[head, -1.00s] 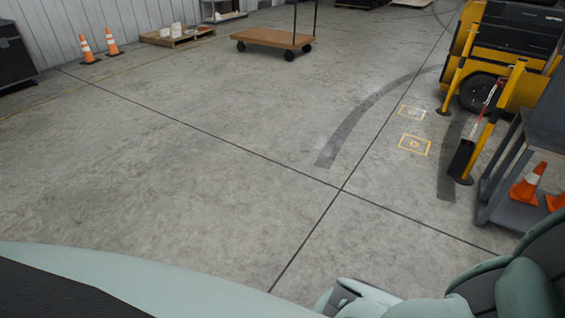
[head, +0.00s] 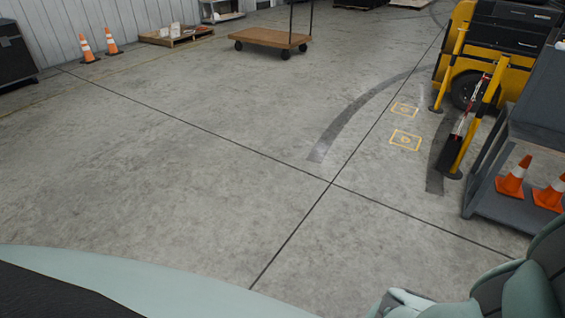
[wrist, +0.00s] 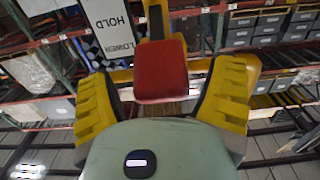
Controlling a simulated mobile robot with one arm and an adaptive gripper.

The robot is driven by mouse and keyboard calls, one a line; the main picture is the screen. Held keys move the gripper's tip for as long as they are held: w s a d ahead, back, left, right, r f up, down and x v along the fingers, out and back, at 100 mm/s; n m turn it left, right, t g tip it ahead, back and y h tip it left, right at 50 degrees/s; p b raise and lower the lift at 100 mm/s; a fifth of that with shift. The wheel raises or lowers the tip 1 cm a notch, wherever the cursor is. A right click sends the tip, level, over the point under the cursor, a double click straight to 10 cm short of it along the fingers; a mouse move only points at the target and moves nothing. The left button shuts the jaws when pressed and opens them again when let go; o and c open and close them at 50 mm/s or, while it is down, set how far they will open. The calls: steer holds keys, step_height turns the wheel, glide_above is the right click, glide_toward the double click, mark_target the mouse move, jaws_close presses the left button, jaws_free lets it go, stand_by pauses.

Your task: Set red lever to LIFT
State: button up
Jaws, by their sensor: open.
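The red lever's block-shaped handle (wrist: 161,72) shows in the middle of the wrist view, with a yellow arm behind its upper end. My gripper (wrist: 158,78) is open, with one yellow ribbed finger on each side of the red handle. Gaps show between the handle and both fingers, so the fingers do not appear to press on it. A white label plate (wrist: 113,28) at the upper left reads HOLD and LOWER. The word LIFT cannot be made out. The red lever is not in the head view.
Storage racks with grey bins (wrist: 270,30) fill the wrist view's background. In the head view, a grey cart (head: 520,208) with orange cones, yellow posts (head: 475,130) and a yellow vehicle (head: 455,60) stand at right. A flat trolley (head: 270,38) is farther back. The middle floor is clear.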

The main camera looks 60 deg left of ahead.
steer(key=shift+d, duration=0.15)
steer(key=shift+c, duration=0.4)
steer(key=c, duration=1.2)
